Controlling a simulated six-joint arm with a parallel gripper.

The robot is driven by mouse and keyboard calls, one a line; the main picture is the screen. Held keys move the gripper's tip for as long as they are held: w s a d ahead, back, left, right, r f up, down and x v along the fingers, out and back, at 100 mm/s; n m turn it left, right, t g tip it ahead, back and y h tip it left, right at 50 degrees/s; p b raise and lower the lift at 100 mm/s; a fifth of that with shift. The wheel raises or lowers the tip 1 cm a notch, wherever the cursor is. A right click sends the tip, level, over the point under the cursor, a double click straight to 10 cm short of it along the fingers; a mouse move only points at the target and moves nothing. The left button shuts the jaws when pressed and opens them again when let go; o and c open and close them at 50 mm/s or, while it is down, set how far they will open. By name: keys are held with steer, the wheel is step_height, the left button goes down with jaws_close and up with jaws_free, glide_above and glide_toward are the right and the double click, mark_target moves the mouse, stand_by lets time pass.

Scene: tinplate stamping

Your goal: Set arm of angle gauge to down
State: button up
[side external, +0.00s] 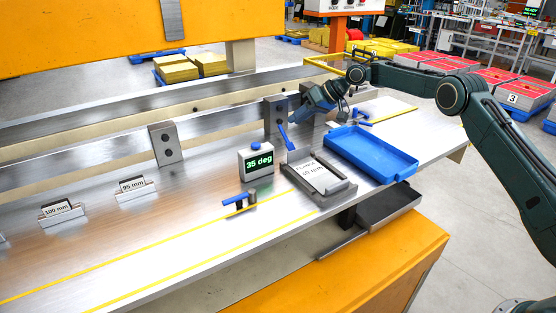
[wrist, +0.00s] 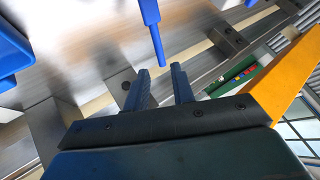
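The grey box of the angle gauge (side external: 256,163) stands on the metal bench in the side view, its display reading 35 deg. A slim blue bar, which looks like the gauge's arm (side external: 286,138), stands tilted right of the box, its upper end leaning left. In the wrist view the blue arm (wrist: 150,22) comes from the top, its end near the gap between my fingertips. My gripper (wrist: 160,70) is open with nothing held. In the side view my gripper (side external: 299,116) is low over the bench, just right of the arm. I cannot tell whether they touch.
A blue tray (side external: 372,151) and a card holder (side external: 319,181) lie to the right of the gauge. Upright metal blocks (side external: 165,144) stand along the back rail. A blue-handled clamp (side external: 239,203) is in front. The bench's left front is mostly clear.

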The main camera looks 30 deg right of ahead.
steer(key=v, duration=0.6)
steer(key=shift+s+d+r, duration=0.15)
steer(key=shift+s, duration=0.05)
jaws_close()
steer(key=s+a+r+n+h, duration=0.4)
steer(key=n, duration=1.2)
steer(key=shift+s+a+r+n+t+h, duration=0.2)
steer(key=shift+n+t+h, duration=0.1)
steer(key=shift+t+h, duration=0.1)
